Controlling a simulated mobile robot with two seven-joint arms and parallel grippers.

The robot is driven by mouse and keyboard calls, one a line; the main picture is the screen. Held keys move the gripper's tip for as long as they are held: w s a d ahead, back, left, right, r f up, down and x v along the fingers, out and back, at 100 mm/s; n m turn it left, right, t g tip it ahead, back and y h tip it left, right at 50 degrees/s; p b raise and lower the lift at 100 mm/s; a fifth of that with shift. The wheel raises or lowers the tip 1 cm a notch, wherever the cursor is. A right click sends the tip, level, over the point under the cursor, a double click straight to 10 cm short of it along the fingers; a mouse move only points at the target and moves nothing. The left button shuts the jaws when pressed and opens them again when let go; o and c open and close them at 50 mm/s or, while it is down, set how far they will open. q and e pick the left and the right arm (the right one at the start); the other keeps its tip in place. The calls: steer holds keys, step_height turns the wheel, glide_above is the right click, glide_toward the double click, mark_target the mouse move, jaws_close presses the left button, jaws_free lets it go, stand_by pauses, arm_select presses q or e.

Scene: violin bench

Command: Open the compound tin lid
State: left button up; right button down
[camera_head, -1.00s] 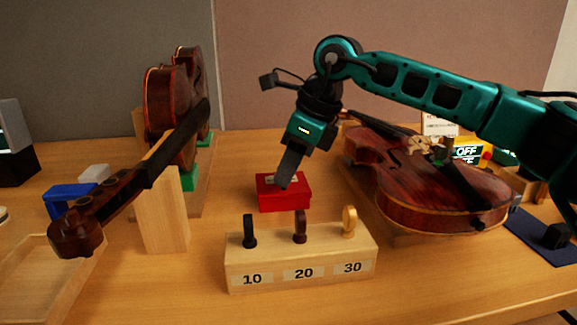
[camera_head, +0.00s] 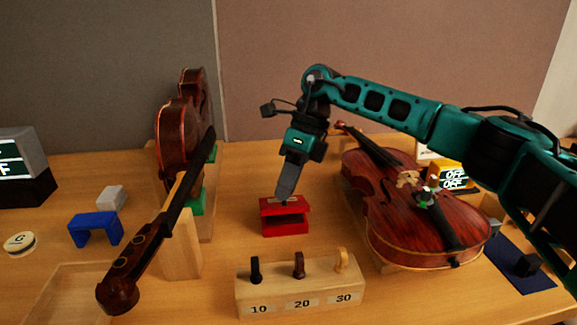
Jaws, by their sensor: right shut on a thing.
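The red compound tin (camera_head: 285,228) stands on the table in the middle of the view. Its red lid (camera_head: 297,210) looks slightly raised, with a dark gap between it and the tin's body at the front and right. My right gripper (camera_head: 284,197) points down onto the lid's top. It is shut on the lid, though the fingertips hide the exact spot held. Part of the pale label on the lid shows beside the fingers. My left gripper is not in view.
A wooden block (camera_head: 300,285) marked 10, 20, 30 holds pegs in front of the tin. A violin (camera_head: 410,215) lies to the right. Another violin (camera_head: 180,140) stands at the left, its neck reaching forward. A blue block (camera_head: 95,228) lies further left.

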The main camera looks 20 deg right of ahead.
steer(key=shift+w+r+g+p, duration=0.15)
steer(key=shift+r+g+p, duration=0.15)
steer(key=shift+r+p, duration=0.05)
steer(key=shift+w+g+p, duration=0.25)
steer(key=shift+g+p, duration=0.05)
steer(key=shift+p, duration=0.15)
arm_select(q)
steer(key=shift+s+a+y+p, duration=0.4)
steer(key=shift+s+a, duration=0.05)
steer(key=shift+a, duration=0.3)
arm_select(e)
steer(key=shift+w+d+r+g+y, duration=0.1)
steer(key=shift+w+g+y, duration=0.25)
steer(key=shift+g, duration=0.25)
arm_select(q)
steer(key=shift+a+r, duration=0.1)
arm_select(e)
steer(key=shift+w+r+m, duration=0.1)
steer(key=shift+w+m, duration=0.2)
steer(key=c, duration=1)
jaws_free()
steer(key=shift+d, duration=0.1)
steer(key=shift+r, duration=0.1)
arm_select(q)
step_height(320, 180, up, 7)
steer(key=p, duration=0.8)
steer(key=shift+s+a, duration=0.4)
arm_select(e)
steer(key=shift+r, duration=9.9)
